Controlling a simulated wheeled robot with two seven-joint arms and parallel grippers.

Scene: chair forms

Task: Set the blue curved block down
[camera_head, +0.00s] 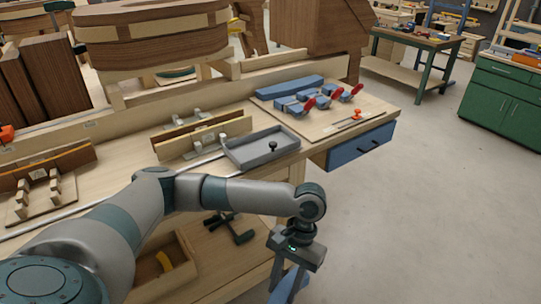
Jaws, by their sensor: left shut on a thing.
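My left gripper (288,270) hangs low in the head view, in front of the workbench's front edge and over the floor. It points down and is shut on a blue block (290,287). The frame's bottom edge and the fingers hide much of this block, so its curve is hard to see. Another blue curved block (290,87) lies on a pale board (318,128) at the right end of the bench, behind blue clamps with red handles (308,104). My right gripper is not in view.
A blue drawer (360,146) is under the bench's right end. Open floor lies to the right, with a green cabinet (503,98) beyond.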

